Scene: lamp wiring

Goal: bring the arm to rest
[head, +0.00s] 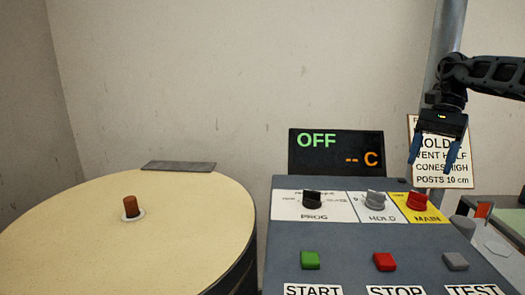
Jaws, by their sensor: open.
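My gripper (433,168) hangs from my dark arm at the upper right, its two blue fingers pointing down and spread apart with nothing between them. It is in front of a white sign (460,181) and covers part of its text. In the picture it lies above the yellow MAIN knob plate; the exact distance to the panel cannot be told.
A grey control panel (340,240) carries knobs and green, red and grey buttons. Its display (336,153) reads OFF and "-- C". A round cream lid (70,240) with an orange-brown peg (130,206) stands left. A grey pole (448,40) rises behind my arm.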

